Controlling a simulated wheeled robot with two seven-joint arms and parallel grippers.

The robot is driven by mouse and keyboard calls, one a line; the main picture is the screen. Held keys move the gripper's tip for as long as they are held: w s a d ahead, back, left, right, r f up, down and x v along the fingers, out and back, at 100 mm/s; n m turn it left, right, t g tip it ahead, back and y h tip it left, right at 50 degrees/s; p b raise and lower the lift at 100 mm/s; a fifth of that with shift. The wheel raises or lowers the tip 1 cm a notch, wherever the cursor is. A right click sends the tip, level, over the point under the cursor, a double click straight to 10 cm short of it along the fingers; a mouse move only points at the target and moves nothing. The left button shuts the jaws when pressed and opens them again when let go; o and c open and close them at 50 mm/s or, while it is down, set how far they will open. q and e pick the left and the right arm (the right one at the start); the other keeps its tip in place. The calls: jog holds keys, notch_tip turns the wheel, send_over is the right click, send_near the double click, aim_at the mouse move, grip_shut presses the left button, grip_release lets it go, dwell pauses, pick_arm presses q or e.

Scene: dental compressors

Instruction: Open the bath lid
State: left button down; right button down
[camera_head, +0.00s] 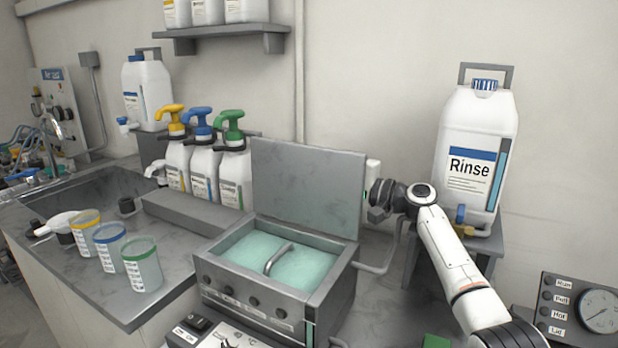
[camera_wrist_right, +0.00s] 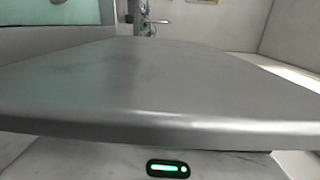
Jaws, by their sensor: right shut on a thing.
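The bath (camera_head: 335,288) is a grey metal box with teal liquid and a curved metal handle (camera_head: 279,258) inside it. Its flat grey lid (camera_head: 308,190) stands raised, close to upright, along the back edge, so the bath is open. My right gripper (camera_head: 378,203) is at the lid's right edge, shut on it; its fingertips are partly hidden. In the right wrist view the lid (camera_wrist_right: 160,90) fills the middle as a broad grey panel, and no fingers show. My left gripper is in neither view.
A white Rinse jug (camera_head: 476,150) stands on a stand close behind my right arm. Pump bottles (camera_head: 205,170) stand left of the lid, and measuring cups (camera_head: 142,265) at front left. A gauge panel (camera_head: 580,312) is at lower right. A green indicator (camera_wrist_right: 168,168) shows beyond the lid.

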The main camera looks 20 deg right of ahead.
jog(key=shift+w+d+f+m, duration=0.1)
jog(key=shift+f+m, duration=0.15)
jog(key=shift+m, duration=0.05)
